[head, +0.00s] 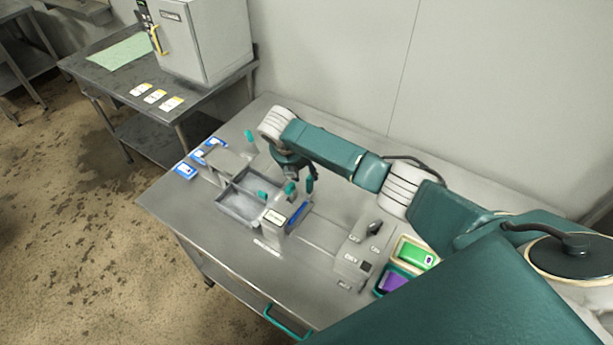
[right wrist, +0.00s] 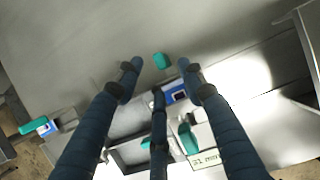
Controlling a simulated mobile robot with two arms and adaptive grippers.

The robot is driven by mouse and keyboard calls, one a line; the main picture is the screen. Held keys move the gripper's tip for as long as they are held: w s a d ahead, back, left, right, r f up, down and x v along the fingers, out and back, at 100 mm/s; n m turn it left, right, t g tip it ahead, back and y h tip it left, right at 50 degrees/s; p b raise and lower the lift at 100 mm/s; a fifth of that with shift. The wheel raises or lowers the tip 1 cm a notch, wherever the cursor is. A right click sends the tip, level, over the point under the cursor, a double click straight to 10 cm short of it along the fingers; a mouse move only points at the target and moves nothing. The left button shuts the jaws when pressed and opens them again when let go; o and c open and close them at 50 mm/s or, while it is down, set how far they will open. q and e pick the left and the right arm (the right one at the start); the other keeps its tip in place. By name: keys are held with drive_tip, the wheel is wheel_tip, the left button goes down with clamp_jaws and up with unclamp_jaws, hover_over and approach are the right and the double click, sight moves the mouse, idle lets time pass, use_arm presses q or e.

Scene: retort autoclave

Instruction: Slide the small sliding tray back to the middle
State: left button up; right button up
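A grey tray (head: 228,206) with low walls and a divider sits on the steel table, left of my right gripper. It also shows partly behind the fingers in the right wrist view (right wrist: 125,157). My right gripper (head: 300,183) is above the table beside the tray's right side. In the right wrist view its dark blue fingers (right wrist: 155,80) are spread, with nothing held between them. A teal knob (right wrist: 161,61) shows beyond the fingertips; whether they touch it I cannot tell. My left gripper is not in view.
A block with a white label (head: 274,217) stands at the tray's right front. Blue-edged cards (head: 186,169) lie at the table's left. Green (head: 415,254) and purple (head: 394,281) containers stand at the right. A side table (head: 200,98) bears a grey cabinet (head: 205,40).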

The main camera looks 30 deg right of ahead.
sight(307, 178)
drive_tip(key=x, duration=0.6)
drive_tip(key=shift+w+a+f, duration=0.1)
drive_tip(key=shift+w+a, duration=0.05)
drive_tip(key=shift+a, duration=0.1)
drive_tip(key=shift+d+f, duration=0.3)
drive_tip(key=shift+f, duration=0.2)
drive_tip(key=shift+w, duration=0.1)
drive_tip(key=shift+c, duration=0.2)
clamp_jaws()
